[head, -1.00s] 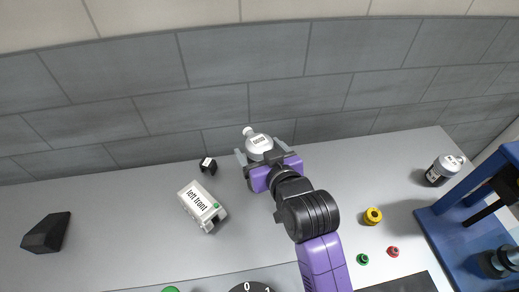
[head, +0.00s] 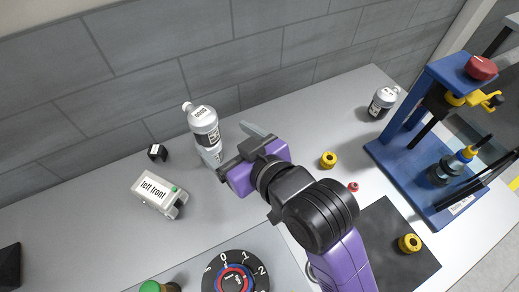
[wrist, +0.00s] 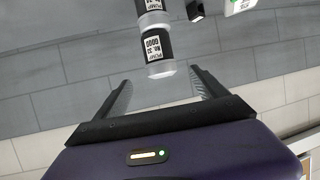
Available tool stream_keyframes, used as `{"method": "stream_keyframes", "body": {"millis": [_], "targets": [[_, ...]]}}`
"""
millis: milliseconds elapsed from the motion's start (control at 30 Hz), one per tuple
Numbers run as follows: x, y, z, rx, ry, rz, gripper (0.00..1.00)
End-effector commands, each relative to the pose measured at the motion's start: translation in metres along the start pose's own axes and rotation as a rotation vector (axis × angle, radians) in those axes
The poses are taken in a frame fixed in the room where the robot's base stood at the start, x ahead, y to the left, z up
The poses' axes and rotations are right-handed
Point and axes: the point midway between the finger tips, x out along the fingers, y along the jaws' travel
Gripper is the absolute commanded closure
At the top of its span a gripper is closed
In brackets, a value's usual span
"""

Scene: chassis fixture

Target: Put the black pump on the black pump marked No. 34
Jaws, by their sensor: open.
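A silver bottle-shaped pump (head: 203,121) with a black band and white labels stands left of my gripper (head: 234,141), near the back wall. In the wrist view, a black labelled cylinder (wrist: 157,46) shows ahead of my fingers, with a second dark labelled part beyond it. My gripper is open, and nothing is held between its fingers. A similar silver-and-black pump (head: 383,102) stands at the back right beside the blue stand. I cannot read the number 34 on either one with certainty. My gripper partly hides the first pump's base.
A white "left front" block (head: 155,192) and small black block (head: 157,152) lie left. A blue press stand (head: 405,155) takes up the right. The left tabletop is mostly clear.

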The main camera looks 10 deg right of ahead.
Motion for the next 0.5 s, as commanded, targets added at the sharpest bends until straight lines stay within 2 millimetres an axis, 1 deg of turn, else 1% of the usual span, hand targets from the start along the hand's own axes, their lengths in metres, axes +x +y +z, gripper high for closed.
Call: {"method": "stream_keyframes", "body": {"millis": [167, 267, 367, 467, 500], "targets": [[-0.001, 0.000, 0.000, 0.000, 0.000, 0.000, 0.18], [-0.002, 0.003, 0.006, 0.003, -0.002, 0.007, 0.18], [-0.010, 0.012, 0.025, 0.015, -0.002, 0.032, 0.18], [-0.027, 0.026, 0.056, 0.035, 0.002, 0.076, 0.18], [-0.036, 0.032, 0.070, 0.043, 0.005, 0.097, 0.18]]}}
